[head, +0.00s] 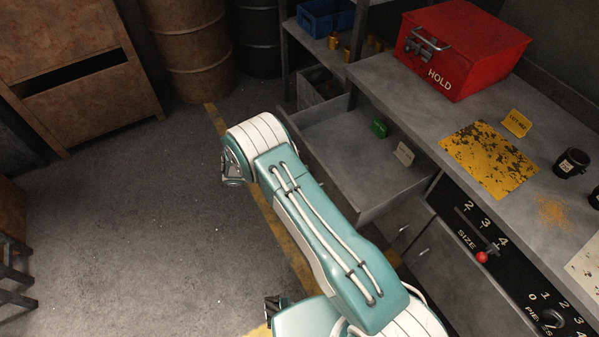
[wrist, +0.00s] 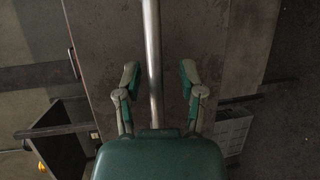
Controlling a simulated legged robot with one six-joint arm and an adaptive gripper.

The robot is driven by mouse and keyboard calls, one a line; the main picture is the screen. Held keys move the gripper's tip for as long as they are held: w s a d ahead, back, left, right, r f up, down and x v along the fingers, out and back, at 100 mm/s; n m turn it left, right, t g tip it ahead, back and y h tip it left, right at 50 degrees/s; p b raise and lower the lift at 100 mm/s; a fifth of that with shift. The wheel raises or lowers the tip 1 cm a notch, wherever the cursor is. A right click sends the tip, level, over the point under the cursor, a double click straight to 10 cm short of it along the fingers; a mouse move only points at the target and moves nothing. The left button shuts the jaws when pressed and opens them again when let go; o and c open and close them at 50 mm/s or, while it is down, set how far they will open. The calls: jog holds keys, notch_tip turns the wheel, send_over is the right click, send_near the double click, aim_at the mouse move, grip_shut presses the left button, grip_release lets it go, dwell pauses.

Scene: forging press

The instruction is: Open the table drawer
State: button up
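The table drawer (head: 345,145) is a grey metal box. It stands pulled out of the workbench in the head view, with its inside showing. A green card (head: 379,128) and a pale card (head: 404,154) show at its inner end. My arm hides part of its front in the head view. In the wrist view a round metal bar, apparently the handle (wrist: 152,35), runs lengthwise in front of a dark panel. My gripper (wrist: 159,74) is open with one finger on each side of the bar. Gaps show between the bar and both fingers.
The workbench (head: 385,85) carries a red HOLD box (head: 465,45), a worn yellow plate (head: 488,158) and dark cups (head: 571,163). Closed drawers and a control panel are below right. A rusty cabinet (head: 75,65) and barrels (head: 190,45) stand behind.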

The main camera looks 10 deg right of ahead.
jog(key=shift+a, duration=0.15)
jog(key=a+r, duration=0.2)
jog(key=a, duration=0.9)
jog(key=shift+w+a, duration=0.35)
jog(key=shift+a, duration=0.05)
jog(key=shift+r, duration=0.1)
jog(key=s+d+r+y, duration=0.3)
jog(key=d+r+y, duration=0.25)
jog(key=r, duration=0.65)
jog(key=s+d+r+y, duration=0.2)
jog(key=d+r+y, duration=0.3)
jog(key=r, duration=0.7)
jog(key=s+d+r+t+y, duration=0.2)
jog(key=s+d+r+t, duration=0.1)
jog(key=s, duration=0.7)
jog(key=s+d+r+t+y, duration=0.3)
jog(key=s+r, duration=0.3)
jog(key=s, duration=0.5)
jog(key=shift+s+d, duration=0.3)
jog(key=shift+d, duration=0.1)
